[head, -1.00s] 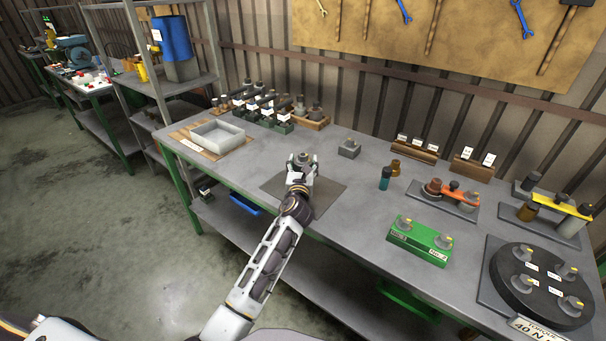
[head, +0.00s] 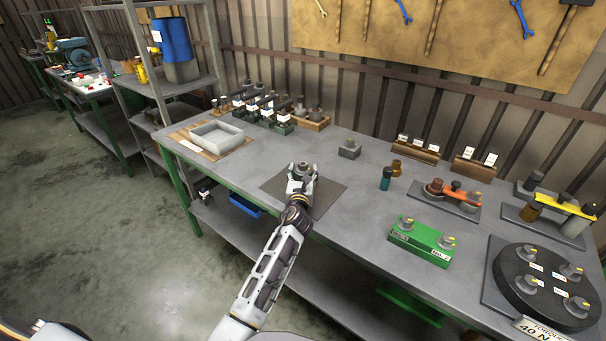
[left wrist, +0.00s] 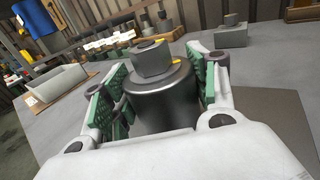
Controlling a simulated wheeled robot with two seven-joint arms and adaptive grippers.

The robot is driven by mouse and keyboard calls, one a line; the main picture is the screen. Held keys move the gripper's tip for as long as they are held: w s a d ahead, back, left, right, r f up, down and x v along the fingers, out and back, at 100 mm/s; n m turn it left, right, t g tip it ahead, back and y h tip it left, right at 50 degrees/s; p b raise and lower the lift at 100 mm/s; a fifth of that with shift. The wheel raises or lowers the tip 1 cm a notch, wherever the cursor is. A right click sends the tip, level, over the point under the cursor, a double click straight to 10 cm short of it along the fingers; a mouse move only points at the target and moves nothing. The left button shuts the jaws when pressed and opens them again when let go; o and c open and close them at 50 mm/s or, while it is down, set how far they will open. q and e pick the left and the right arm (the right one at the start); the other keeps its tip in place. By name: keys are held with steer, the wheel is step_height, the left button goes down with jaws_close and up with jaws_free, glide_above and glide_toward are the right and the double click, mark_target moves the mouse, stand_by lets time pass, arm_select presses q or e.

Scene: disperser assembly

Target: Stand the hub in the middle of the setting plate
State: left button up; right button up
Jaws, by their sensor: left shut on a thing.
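The hub (left wrist: 160,102) is a dark metal cylinder with a lighter, narrower grey top bearing a yellow mark. It stands upright between the green pads of my left gripper (head: 302,174), which is shut on it. In the head view the hub (head: 303,168) is partly hidden by the fingers. The setting plate (head: 325,196) is a flat dark square on the bench, and my left gripper is over its middle to back part. The plate (left wrist: 275,115) also shows at the right in the left wrist view. The hub's base is hidden, so I cannot tell whether it touches the plate.
A small grey block with a knob (head: 349,149) stands behind the plate. A pale tray (head: 217,137) is at the left, with several capped parts in racks behind. A green fixture (head: 420,242) and a dark round turntable (head: 541,286) are at the right. The bench around the plate is clear.

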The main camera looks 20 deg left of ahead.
arm_select(q)
steer(key=shift+r, duration=0.1)
steer(key=o, duration=1.4)
steer(key=shift+f, duration=0.2)
steer(key=shift+c, duration=0.2)
steer(key=o, duration=0.4)
steer(key=shift+r, duration=0.2)
